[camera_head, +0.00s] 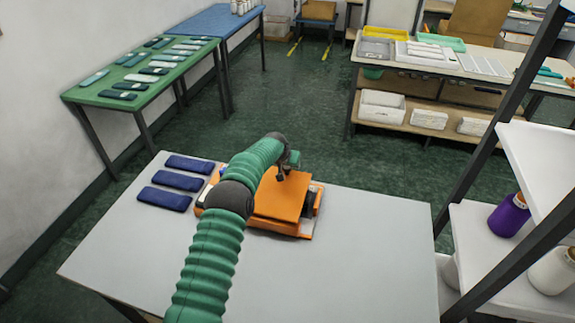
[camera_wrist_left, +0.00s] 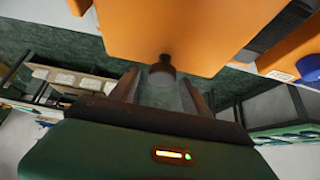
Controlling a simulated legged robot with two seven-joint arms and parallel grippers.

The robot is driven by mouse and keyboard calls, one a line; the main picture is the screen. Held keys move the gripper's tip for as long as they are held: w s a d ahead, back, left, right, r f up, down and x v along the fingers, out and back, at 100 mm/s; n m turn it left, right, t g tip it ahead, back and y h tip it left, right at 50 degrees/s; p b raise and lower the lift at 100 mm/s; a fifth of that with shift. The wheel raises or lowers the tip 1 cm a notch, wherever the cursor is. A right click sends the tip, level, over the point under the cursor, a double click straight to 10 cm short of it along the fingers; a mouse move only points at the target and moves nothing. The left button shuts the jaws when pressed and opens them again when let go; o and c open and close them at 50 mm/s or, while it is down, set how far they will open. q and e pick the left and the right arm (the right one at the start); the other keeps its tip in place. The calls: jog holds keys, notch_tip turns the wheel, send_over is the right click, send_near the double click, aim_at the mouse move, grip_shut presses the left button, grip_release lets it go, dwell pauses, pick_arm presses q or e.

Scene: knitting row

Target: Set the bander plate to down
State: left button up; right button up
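The orange bander plate (camera_head: 275,200) is on the orange machine on the white table. It looks tilted, with a dark gap showing at its right side. In the left wrist view the plate (camera_wrist_left: 185,30) fills the top, and a dark knob (camera_wrist_left: 162,70) sticks out from its edge. My left gripper (camera_head: 285,172) is at the plate's far edge. In the wrist view my left gripper (camera_wrist_left: 160,88) has its fingers apart, one on each side of the knob, with gaps visible. My arm hides the machine's left part. My right gripper is not in view.
Several dark blue pads (camera_head: 172,181) lie left of the machine. The white table (camera_head: 345,265) is clear at the front and right. A shelf rack with yarn cones (camera_head: 508,215) stands at the right. A green table (camera_head: 140,75) and a bench with trays (camera_head: 425,60) stand farther back.

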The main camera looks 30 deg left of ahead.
pick_arm(q)
jog(key=shift+s+r, duration=0.35)
jog(key=b+v, duration=0.2)
jog(key=v, duration=1.3)
jog(key=shift+s+r+b, duration=0.15)
jog(key=shift+r+b, duration=0.15)
jog(key=shift+b, duration=0.1)
